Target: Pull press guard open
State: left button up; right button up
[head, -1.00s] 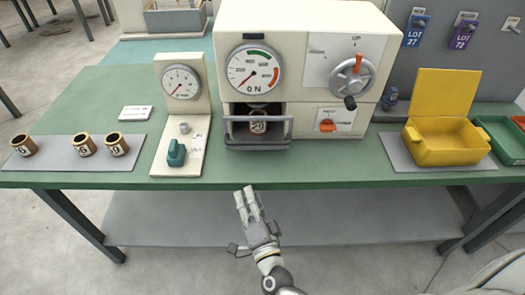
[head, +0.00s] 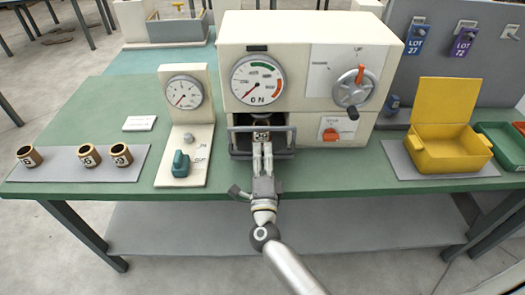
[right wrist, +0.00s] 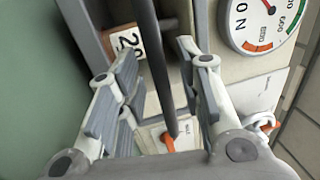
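The press (head: 310,55) is a cream cabinet at the back of the green table, with a dial, a crank wheel and an orange knob. Its guard (head: 288,129) is a grey bar frame across the low front opening. A cup marked 20 stands inside, behind the guard; its label shows in the right wrist view (right wrist: 125,42). My right gripper (head: 262,146) is at the front of the guard. In the right wrist view its fingers (right wrist: 160,85) are apart, with the dark guard bar (right wrist: 151,60) running between them; contact cannot be told. My left gripper is not in view.
A gauge stand with a teal lever (head: 181,164) stands left of the press. Several small cups sit on a grey mat (head: 55,178) at the far left. A yellow open box (head: 450,150) and a green tray (head: 500,142) are at the right.

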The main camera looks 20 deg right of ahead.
jog(key=shift+w+d, duration=0.1)
jog(key=shift+w, duration=0.35)
jog(key=shift+c, duration=0.3)
grip_shut()
jog(key=r+p+v, duration=0.1)
jog(key=v, duration=0.6)
jog(key=shift+s+r, duration=0.2)
jog(key=shift+s, duration=0.25)
jog(key=shift+o, duration=0.3)
grip_release()
